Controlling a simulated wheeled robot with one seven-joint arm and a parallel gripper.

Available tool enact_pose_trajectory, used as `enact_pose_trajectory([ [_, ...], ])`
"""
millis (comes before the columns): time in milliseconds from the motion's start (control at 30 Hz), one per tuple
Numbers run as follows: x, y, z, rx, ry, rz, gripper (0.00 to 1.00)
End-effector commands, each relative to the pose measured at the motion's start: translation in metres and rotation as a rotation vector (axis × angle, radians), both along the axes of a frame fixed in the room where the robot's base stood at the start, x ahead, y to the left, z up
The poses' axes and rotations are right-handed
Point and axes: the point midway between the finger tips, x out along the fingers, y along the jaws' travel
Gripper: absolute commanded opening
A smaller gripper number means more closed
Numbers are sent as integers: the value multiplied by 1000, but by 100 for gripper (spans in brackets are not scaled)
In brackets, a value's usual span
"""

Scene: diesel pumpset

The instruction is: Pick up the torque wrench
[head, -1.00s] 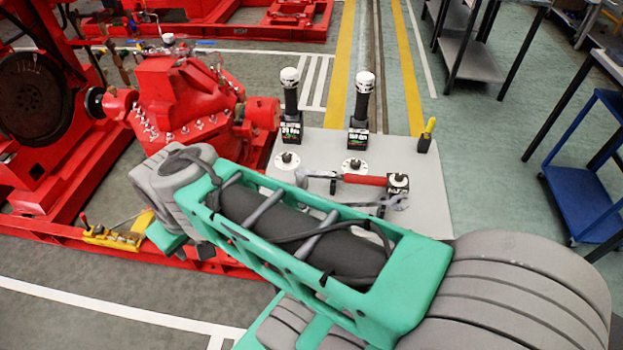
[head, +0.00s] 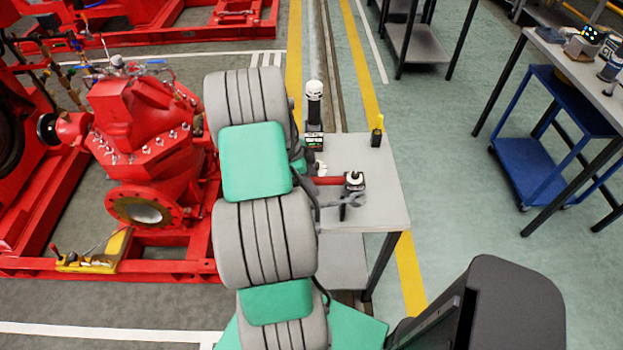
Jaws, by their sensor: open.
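A tool with a red handle (head: 328,181), which looks like the torque wrench, lies across the grey table. Its right end is at a small dark block (head: 354,181). Its left part is hidden behind my arm. My arm's grey and green links stand over the table's left side.
An upright black-handled tool with a white top (head: 314,108) stands at the table's (head: 385,210) back. A small yellow-topped item (head: 377,130) stands at the back right. The red pump (head: 140,140) is on the left. A blue trolley (head: 535,170) is on the right, with open floor between.

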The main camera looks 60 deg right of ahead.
Motion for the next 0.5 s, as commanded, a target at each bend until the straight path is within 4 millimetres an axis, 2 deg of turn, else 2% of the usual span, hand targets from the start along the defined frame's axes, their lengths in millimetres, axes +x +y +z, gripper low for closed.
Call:
enact_pose_trajectory([
  [167,-8,-5,-22,1,0,0,50],
  [367,-8,-5,-24,-1,-1,3,50],
  [500,-8,-5,-24,0,-1,2,40],
])
